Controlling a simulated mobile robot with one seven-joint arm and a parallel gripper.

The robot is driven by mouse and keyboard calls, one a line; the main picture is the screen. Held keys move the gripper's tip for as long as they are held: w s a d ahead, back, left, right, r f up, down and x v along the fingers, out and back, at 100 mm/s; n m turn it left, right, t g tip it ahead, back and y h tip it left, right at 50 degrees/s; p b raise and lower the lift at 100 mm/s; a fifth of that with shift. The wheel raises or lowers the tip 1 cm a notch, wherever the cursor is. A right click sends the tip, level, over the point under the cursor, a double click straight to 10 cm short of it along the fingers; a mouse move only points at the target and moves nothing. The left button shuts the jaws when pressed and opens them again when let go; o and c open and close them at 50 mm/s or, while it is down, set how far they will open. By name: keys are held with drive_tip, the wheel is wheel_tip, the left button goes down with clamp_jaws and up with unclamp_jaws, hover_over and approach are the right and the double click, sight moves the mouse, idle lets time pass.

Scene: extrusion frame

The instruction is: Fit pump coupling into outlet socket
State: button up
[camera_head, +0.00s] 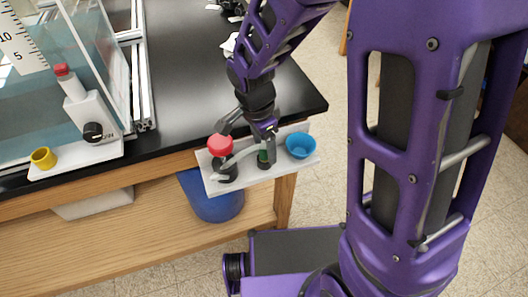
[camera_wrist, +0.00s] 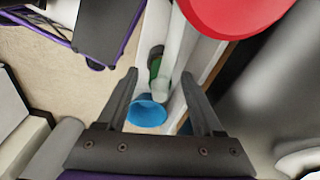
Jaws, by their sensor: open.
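My gripper (camera_wrist: 160,75) is open, with both fingers apart in the wrist view. Nothing is clearly held between them. In the head view it is over a white shelf at the bench corner, partly hiding the items there. A green part (camera_wrist: 155,66) with a pale cylindrical end appears between the fingers; its green also shows in the head view (camera_head: 263,157). A blue cup-shaped socket (camera_head: 300,145) stands at the shelf's right; it also shows in the wrist view (camera_wrist: 147,112). A red round piece (camera_head: 219,145) is at the left. I cannot tell which piece is the coupling.
A white pump-like unit (camera_head: 88,112) with a black knob and red-capped tube stands left on another white ledge, near a yellow cup (camera_head: 43,158). A glass tank is behind it. A blue bin (camera_head: 213,203) is below the shelf. The black benchtop (camera_head: 190,60) is mostly clear.

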drive_tip(key=shift+f, duration=0.15)
clamp_jaws()
idle(0.4)
